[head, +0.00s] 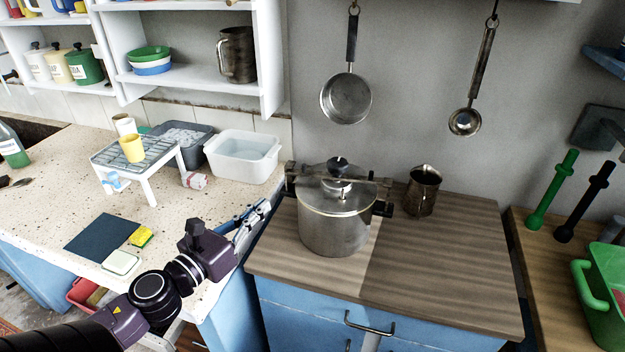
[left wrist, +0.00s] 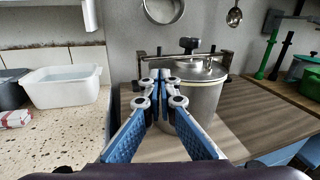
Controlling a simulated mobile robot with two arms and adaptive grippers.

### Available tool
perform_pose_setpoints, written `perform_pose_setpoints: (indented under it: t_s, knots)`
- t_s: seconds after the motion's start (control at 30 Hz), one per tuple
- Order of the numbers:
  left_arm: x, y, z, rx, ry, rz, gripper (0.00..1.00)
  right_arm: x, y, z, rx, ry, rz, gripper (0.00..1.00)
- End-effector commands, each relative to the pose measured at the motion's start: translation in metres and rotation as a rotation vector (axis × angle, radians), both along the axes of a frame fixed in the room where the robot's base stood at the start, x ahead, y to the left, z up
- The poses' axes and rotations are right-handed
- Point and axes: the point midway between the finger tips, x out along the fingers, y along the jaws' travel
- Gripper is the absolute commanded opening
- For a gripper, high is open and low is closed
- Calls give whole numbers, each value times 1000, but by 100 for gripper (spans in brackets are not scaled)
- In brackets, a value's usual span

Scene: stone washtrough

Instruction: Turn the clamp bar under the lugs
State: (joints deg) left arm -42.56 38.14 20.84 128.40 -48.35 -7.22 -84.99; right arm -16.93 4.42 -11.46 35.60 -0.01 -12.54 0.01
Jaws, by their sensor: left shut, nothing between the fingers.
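A steel pressure pot (head: 335,228) stands on the wooden counter, and it also shows in the left wrist view (left wrist: 198,98). A dark clamp bar (head: 368,183) lies across its lid (head: 333,198), with a black knob (head: 338,165) above the middle. Black lugs stick out at the pot's left (head: 291,182) and right (head: 384,208) sides. I cannot tell whether the bar's ends sit under them. My left gripper (head: 264,206) is shut and empty, left of the pot and apart from it. In the left wrist view its fingertips (left wrist: 162,74) overlap the pot's left side. My right gripper is not in view.
A steel jug (head: 423,190) stands right of the pot. A white tub (head: 242,156) and a wire rack (head: 138,153) with a yellow cup (head: 132,148) stand on the speckled counter at left. A pan (head: 346,98) and a ladle (head: 464,122) hang above. The wooden counter's front right is clear.

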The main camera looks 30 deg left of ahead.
Motion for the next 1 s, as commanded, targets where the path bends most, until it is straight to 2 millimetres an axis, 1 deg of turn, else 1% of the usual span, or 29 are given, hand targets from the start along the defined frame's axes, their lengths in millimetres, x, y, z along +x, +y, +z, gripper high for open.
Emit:
perform_pose_setpoints:
  t_s: [0.03,0.1,0.17,0.27,0.5,1.0]
  knots:
    - [-4,1,0,42,-5,8,0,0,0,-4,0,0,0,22]
    - [-5,1,3,79,-11,14,0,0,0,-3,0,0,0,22]
    - [-3,2,5,92,-13,16,0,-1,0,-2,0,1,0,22]
    - [5,1,7,90,-14,15,0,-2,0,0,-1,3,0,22]
    - [37,1,7,87,-15,14,0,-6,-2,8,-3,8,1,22]
    - [100,0,7,85,-14,16,0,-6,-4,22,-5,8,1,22]
